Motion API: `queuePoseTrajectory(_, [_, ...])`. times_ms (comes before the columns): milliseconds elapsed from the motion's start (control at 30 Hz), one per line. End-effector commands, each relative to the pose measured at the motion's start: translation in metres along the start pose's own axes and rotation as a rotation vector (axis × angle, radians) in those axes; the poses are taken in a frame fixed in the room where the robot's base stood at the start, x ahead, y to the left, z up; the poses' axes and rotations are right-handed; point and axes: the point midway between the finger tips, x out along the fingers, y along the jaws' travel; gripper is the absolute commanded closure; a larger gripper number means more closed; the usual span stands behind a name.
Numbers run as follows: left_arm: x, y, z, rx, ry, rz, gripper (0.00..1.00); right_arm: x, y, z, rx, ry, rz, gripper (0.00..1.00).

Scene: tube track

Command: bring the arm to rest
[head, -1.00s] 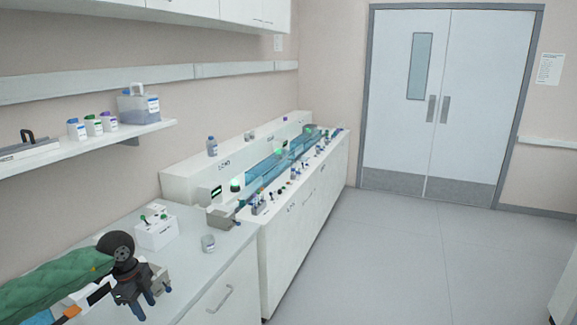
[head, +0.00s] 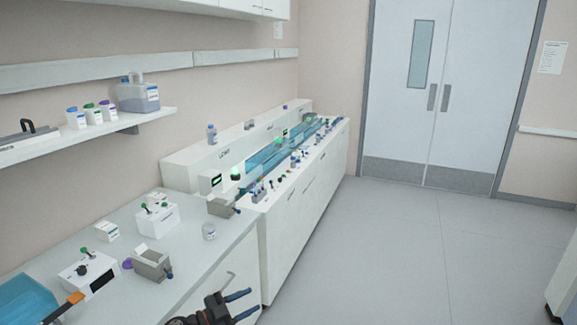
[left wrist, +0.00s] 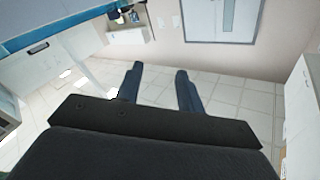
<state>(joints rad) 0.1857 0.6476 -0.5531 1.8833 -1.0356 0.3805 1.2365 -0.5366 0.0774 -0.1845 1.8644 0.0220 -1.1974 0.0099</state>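My left gripper (head: 240,304) shows at the bottom of the head view, in front of the counter's front edge. Its two dark blue fingers stand apart with nothing between them. In the left wrist view the same open fingers (left wrist: 157,88) point out over the tiled floor toward the door. The gripper touches nothing that I can see. My right gripper is in neither view.
A white counter (head: 215,262) runs along the left wall with a blue tube track (head: 265,160) farther back. The floor (head: 400,260) at right is clear.

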Motion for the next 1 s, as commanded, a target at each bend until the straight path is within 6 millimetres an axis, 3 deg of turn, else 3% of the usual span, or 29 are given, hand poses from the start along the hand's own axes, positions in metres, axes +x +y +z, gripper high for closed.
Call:
queuePoseTrajectory(133, [-0.008,0.007,0.032,-0.088,-0.053,-0.258,0.62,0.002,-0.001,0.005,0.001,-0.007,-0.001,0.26])
queuePoseTrajectory(267, [-0.028,0.02,0.071,-0.17,-0.173,-0.455,0.62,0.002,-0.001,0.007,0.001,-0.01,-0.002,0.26])
queuePoseTrajectory(467, [-0.079,0.071,0.146,-0.322,-0.467,-0.671,0.62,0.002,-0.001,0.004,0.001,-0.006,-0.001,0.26])
queuePoseTrajectory(700, [-0.149,0.179,0.217,-0.525,-0.879,-0.734,0.62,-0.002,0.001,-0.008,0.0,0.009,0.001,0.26])
queuePoseTrajectory(833, [-0.184,0.247,0.238,-0.64,-1.083,-0.69,0.62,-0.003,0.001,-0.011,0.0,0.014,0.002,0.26])
queuePoseTrajectory(1000, [-0.225,0.342,0.247,-0.793,-1.316,-0.567,0.62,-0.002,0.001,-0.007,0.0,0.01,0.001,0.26])
